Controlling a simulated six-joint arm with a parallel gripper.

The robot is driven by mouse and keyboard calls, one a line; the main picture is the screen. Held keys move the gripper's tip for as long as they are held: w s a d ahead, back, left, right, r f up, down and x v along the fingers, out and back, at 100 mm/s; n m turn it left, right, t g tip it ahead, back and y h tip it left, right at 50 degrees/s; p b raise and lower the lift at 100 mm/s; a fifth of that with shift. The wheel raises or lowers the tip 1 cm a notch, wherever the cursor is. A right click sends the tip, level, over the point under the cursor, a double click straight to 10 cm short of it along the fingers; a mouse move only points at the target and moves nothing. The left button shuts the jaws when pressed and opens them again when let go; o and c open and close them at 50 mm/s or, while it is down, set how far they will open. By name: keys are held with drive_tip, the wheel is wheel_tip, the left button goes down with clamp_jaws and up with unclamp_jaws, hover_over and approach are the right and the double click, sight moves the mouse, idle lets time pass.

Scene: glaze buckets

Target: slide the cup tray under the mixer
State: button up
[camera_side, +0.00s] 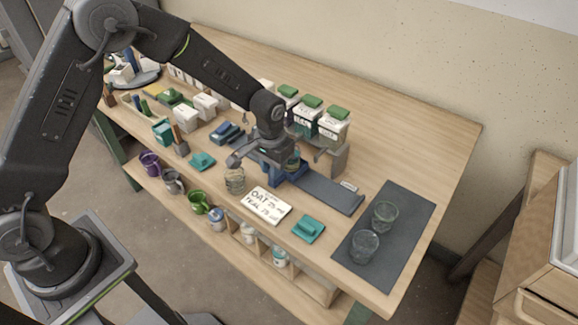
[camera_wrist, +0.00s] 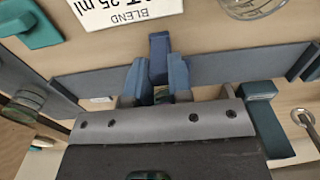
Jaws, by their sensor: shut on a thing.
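My gripper (camera_side: 277,168) is low over the bench and shut on a small blue part, which I take to be the cup tray (camera_wrist: 158,48). In the side view the blue tray (camera_side: 287,178) sits below the jaws on a flat dark blue-grey track (camera_side: 330,192). I cannot pick out the mixer with certainty.
White buckets with green lids (camera_side: 333,126) stand behind the track. A lettered card (camera_side: 265,205), a glass jar (camera_side: 235,181) and a teal block (camera_side: 308,229) lie in front. Two glasses (camera_side: 365,246) stand on a dark mat (camera_side: 405,228) at right. The back right bench is clear.

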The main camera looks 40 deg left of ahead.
clamp_jaws()
drive_tip(key=shift+a, duration=5.65)
drive_tip(key=shift+a, duration=2.3)
drive_tip(key=o, duration=0.6)
unclamp_jaws()
drive_tip(key=shift+r, duration=0.1)
